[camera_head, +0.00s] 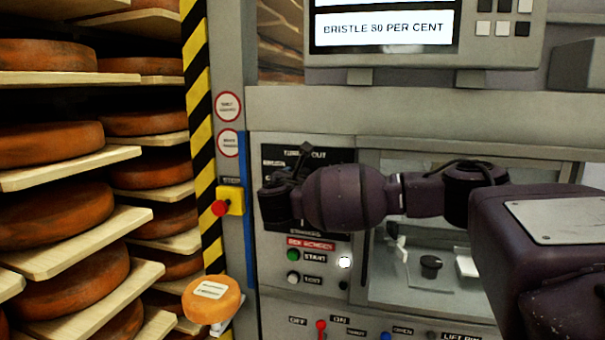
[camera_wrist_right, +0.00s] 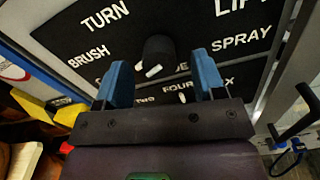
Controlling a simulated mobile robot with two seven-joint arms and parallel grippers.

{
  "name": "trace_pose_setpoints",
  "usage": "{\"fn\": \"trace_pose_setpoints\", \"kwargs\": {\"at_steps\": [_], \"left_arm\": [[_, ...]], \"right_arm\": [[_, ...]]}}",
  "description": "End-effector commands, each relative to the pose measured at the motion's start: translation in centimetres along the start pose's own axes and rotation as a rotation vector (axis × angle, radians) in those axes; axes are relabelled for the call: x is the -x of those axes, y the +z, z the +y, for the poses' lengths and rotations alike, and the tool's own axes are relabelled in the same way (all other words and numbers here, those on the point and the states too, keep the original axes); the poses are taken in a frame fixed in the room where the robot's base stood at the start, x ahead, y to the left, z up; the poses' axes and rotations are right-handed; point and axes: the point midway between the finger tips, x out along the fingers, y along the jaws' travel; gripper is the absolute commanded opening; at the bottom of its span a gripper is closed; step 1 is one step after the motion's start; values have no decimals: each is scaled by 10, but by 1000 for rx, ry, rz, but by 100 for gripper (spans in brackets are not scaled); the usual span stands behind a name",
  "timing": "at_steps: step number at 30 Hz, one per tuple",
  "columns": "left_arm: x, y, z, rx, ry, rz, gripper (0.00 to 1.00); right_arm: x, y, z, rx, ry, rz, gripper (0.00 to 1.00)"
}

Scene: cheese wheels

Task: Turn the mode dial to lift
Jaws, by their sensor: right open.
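The mode dial (camera_wrist_right: 158,50) is a black knob on a black panel (camera_wrist_right: 60,35) with white words. TURN and BRUSH are at its left, a partly cut-off word starting LI at upper right, and SPRAY at right. A white mark shows at the dial's lower edge; I cannot tell which word it points to. My right gripper (camera_wrist_right: 163,80) is open, its blue fingers apart, one on each side just short of the dial. I cannot tell whether they touch it. In the head view my right arm hides the dial and most of the panel (camera_head: 330,156). My left gripper is not in view.
Shelves of orange cheese wheels (camera_head: 45,145) fill the left, beside a yellow-black striped post (camera_head: 198,90). A red stop button on a yellow box (camera_head: 231,200) is left of the panel. Start buttons (camera_head: 293,255) and switches (camera_head: 321,325) lie below. A loose cheese wheel (camera_head: 211,299) sits low.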

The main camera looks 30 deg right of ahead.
Motion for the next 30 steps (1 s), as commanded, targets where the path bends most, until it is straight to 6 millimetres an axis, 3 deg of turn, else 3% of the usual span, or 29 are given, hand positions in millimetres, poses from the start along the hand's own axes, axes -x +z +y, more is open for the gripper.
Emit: {"fn": "trace_pose_setpoints", "kwargs": {"at_steps": [6,17,27,30], "left_arm": [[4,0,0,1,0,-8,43],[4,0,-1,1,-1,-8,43],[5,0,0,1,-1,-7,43],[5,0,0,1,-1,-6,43]], "right_arm": [[-20,0,1,0,0,0,63],[-24,0,1,-1,2,0,63],[-24,0,0,-1,1,0,15],[-24,0,0,-3,1,0,15]]}}
